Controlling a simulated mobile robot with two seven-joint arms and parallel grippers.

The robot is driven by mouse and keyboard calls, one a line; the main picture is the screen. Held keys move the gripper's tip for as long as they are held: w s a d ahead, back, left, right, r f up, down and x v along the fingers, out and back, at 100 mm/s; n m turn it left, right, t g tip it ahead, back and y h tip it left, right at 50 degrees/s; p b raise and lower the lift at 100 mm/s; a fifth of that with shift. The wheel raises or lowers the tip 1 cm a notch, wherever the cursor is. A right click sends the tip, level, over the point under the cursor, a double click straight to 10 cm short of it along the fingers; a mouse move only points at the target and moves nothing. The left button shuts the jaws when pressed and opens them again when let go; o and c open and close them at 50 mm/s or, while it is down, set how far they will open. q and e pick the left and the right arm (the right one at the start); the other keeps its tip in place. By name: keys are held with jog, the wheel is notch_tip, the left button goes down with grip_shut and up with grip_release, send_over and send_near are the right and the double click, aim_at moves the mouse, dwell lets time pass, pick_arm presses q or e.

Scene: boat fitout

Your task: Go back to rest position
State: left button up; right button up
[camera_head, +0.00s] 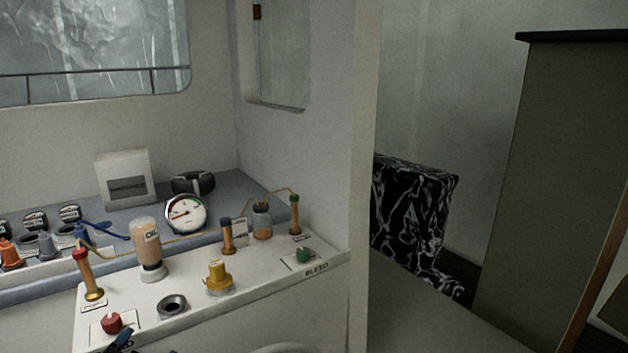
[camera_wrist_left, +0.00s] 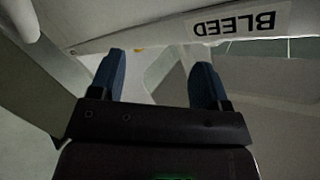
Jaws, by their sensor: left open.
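My left gripper (camera_wrist_left: 160,78) is open in the left wrist view, its two blue fingers apart with nothing between them. In the head view only a blue tip (camera_head: 122,338) shows at the bottom edge, in front of the white panel (camera_head: 190,310); the rest of that arm is out of frame. In the left wrist view the panel's edge with the BLEED label (camera_wrist_left: 240,22) appears upside down beyond the fingers, apart from them. My right gripper is in neither view.
The panel carries a red knob (camera_head: 112,323), a yellow knob (camera_head: 218,278), a green knob (camera_head: 303,256), a bottle (camera_head: 147,247) and a round gauge (camera_head: 186,212). A wall edge (camera_head: 362,180) stands right of it. A patterned black seat (camera_head: 410,215) and a tall cabinet (camera_head: 540,190) are further right.

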pick_arm(q)
jog(key=s+a+f+n+g, duration=0.2)
jog(key=s+f+n+g, duration=0.4)
jog(key=s+f+g, duration=0.9)
notch_tip(320, 180, down, 23)
jog(key=m+t+h+b, duration=0.1)
jog(key=t+b, duration=0.9)
jog(key=shift+w+d+f, duration=0.15)
jog(key=shift+w+d, duration=0.1)
jog(key=shift+w, duration=0.1)
